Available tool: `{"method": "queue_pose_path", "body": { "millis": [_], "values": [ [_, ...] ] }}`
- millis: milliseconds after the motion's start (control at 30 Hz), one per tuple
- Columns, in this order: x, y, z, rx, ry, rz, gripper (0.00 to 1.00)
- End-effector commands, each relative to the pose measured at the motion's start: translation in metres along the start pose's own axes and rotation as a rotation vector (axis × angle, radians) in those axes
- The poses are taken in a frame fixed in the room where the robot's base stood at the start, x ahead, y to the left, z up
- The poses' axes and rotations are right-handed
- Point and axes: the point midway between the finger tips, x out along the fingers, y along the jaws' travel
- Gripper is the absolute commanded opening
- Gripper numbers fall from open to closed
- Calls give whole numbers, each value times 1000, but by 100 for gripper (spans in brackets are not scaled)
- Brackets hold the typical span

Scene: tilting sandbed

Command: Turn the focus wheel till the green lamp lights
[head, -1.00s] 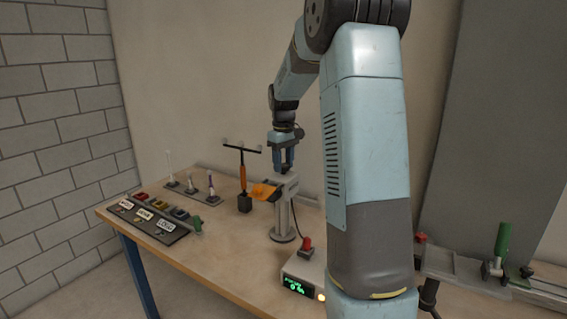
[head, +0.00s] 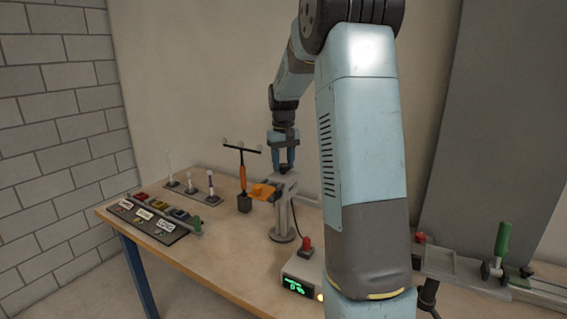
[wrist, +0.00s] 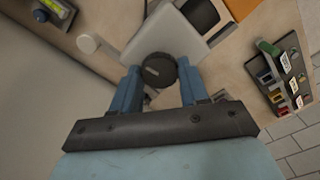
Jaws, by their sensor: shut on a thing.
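The focus wheel (wrist: 159,70) is a round black knob with a pale mark on its top. It sits on the end of a light grey stand (head: 283,222), whose head also shows in the wrist view (wrist: 178,32). My gripper (head: 284,168) points down over the top of the stand. In the wrist view my gripper (wrist: 159,84) has one blue finger on each side of the wheel and is shut on it. A control box (head: 303,270) at the front of the table has a green lit display (head: 295,286) and a yellowish lit lamp (head: 320,296). I cannot make out a separate green lamp.
An orange piece (head: 262,191) juts from the stand's left side. A dark-based orange-handled tool (head: 243,185) stands to its left. A labelled tray (head: 155,221) lies at the front left. A red knob (head: 306,245) stands on the box.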

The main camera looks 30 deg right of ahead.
Motion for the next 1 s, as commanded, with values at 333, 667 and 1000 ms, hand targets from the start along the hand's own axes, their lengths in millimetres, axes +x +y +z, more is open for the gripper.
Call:
{"method": "queue_pose_path", "body": {
  "millis": [333, 667, 1000],
  "values": [
    [-2, 0, -1, -1, 5, 1, 66],
    [-3, 0, -1, -2, 2, 0, 69],
    [-52, -1, -2, -2, 5, 1, 69]
  ]
}}
